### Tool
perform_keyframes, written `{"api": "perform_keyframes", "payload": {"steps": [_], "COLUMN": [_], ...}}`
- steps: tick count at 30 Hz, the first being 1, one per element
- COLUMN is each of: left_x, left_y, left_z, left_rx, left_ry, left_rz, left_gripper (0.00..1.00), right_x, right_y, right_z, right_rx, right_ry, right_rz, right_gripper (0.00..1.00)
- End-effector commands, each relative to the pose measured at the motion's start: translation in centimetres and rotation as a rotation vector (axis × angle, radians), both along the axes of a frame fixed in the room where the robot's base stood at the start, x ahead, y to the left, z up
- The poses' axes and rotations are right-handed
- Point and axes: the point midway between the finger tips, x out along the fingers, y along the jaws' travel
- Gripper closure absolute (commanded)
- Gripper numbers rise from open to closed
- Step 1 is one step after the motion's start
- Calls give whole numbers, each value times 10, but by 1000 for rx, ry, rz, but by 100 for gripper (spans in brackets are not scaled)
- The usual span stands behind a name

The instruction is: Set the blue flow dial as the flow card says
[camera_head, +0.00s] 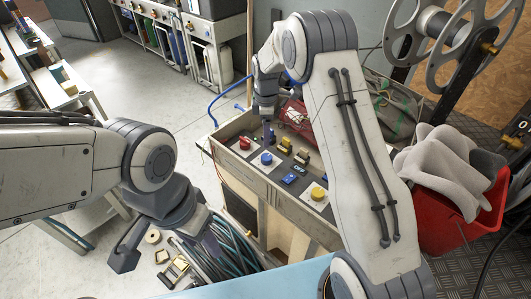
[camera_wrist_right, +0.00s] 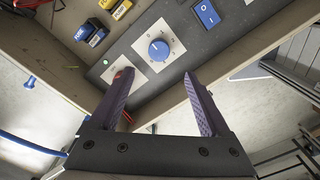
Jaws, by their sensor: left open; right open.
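The blue flow dial (camera_head: 266,158) sits on a white plate on the bench panel, between a red dial (camera_head: 245,143) and a yellow dial (camera_head: 318,193). In the right wrist view the blue dial (camera_wrist_right: 158,49) is round, with tick marks around it; its setting is too small to read. My right gripper (camera_wrist_right: 158,75) is open and empty, its fingertips short of the dial and to either side of it in that view. In the head view it is partly hidden above the panel. My left gripper (camera_head: 165,248) is open and empty, low at the left. I cannot make out a flow card.
Blue rocker switches (camera_wrist_right: 207,14) and yellow and blue connectors (camera_wrist_right: 90,32) are near the dial. A red bin (camera_head: 445,215) with grey cloth stands right, below a reel (camera_head: 440,35).

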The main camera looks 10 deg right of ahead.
Motion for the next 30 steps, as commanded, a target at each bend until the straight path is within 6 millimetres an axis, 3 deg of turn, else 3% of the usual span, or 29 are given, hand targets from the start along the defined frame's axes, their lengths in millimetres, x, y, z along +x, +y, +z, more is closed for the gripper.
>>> {"api": "perform_keyframes", "payload": {"steps": [5, 18, 30], "left_x": [0, 0, 0], "left_y": [0, 0, 0], "left_z": [3, 14, 15], "left_rx": [0, 0, 0], "left_ry": [0, 0, 0], "left_rz": [0, 0, 0], "left_gripper": [50, 50, 50], "right_x": [2, 1, 2], "right_y": [-3, -2, -3], "right_z": [-19, -94, -107], "right_rx": [-1, 0, 0], "right_ry": [3, 3, 0], "right_rz": [11, 10, 8], "right_gripper": [19, 19, 19]}}
